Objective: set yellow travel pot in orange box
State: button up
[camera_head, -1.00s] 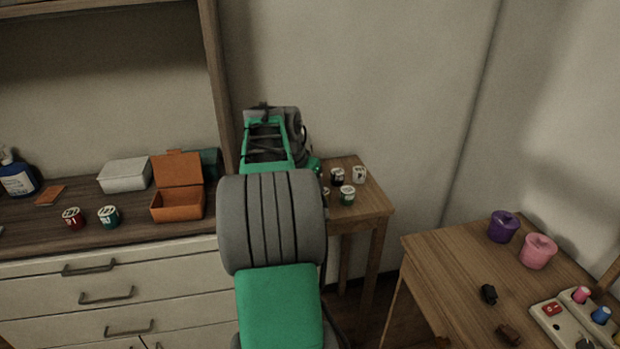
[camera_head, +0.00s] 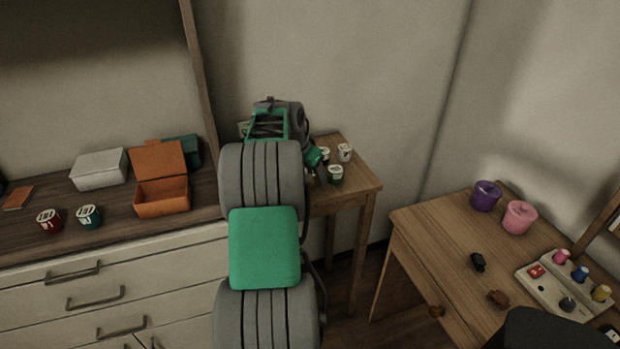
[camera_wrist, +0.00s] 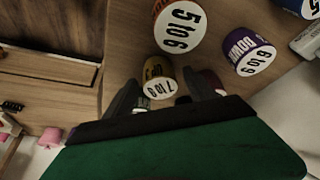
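The yellow travel pot (camera_wrist: 155,72) stands on the small wooden side table, its white lid with black lettering facing the wrist camera. My gripper (camera_wrist: 166,92) is open, with one dark finger to the left of the pot and the other to its right. I cannot tell whether either finger touches it. In the head view I cannot make out the yellow pot; my arm covers part of that table. The orange box (camera_head: 163,199) stands on the drawer cabinet to the left, its lid up and its inside looking empty.
Other pots stand close by on the side table: an orange-red one (camera_wrist: 178,28), a purple one (camera_wrist: 247,56), and a dark red one partly behind the right finger.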

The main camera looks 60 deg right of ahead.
grip_shut()
dwell(0.5)
jog(key=shift+r, duration=0.1)
